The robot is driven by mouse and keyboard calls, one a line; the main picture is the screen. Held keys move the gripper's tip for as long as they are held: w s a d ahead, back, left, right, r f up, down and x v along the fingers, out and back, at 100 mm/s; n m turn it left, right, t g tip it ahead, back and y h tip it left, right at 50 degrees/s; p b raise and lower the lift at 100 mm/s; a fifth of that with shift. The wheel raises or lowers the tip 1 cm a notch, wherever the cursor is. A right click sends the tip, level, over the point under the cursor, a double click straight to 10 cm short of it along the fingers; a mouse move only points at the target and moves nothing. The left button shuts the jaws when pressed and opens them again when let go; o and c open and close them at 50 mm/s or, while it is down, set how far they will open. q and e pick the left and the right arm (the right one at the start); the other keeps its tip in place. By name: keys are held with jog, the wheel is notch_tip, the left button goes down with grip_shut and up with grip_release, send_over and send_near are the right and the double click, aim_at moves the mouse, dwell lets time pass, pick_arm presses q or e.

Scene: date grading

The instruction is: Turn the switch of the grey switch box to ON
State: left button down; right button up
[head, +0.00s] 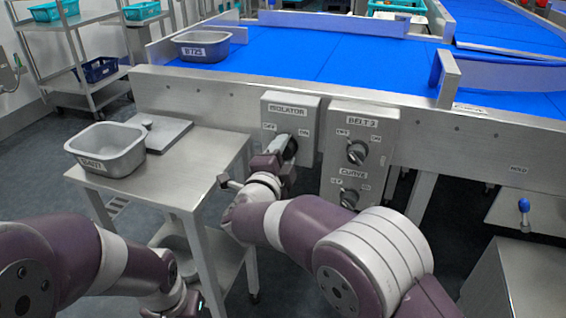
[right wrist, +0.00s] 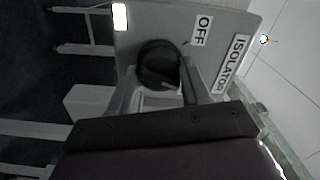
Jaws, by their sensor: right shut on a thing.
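The grey switch box (head: 308,108), labelled ISOLATOR, is fixed to the front of the conveyor frame, with OFF at the left and ON at the right. My right gripper (head: 286,152) is at its black rotary switch and mostly hides it in the head view. In the right wrist view the gripper (right wrist: 158,90) is shut on the switch (right wrist: 158,62), one finger on each side. The box (right wrist: 225,20) shows its OFF label there. I cannot tell which way the switch points. My left arm is low at the left, its hand (head: 183,302) at the bottom edge with the fingers not visible.
A steel table (head: 190,185) at the left bears a steel tub (head: 108,148) and a flat scale (head: 165,132).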

jog(key=m+b, duration=0.1)
jog(key=m, duration=0.1)
jog(key=m+b, duration=0.1)
jog(key=b, duration=0.1)
jog(key=shift+f+m, duration=0.2)
jog(key=shift+m, duration=0.2)
jog(key=shift+r+m+b, duration=0.1)
jog(key=shift+m+b, duration=0.8)
jog(key=o, duration=1)
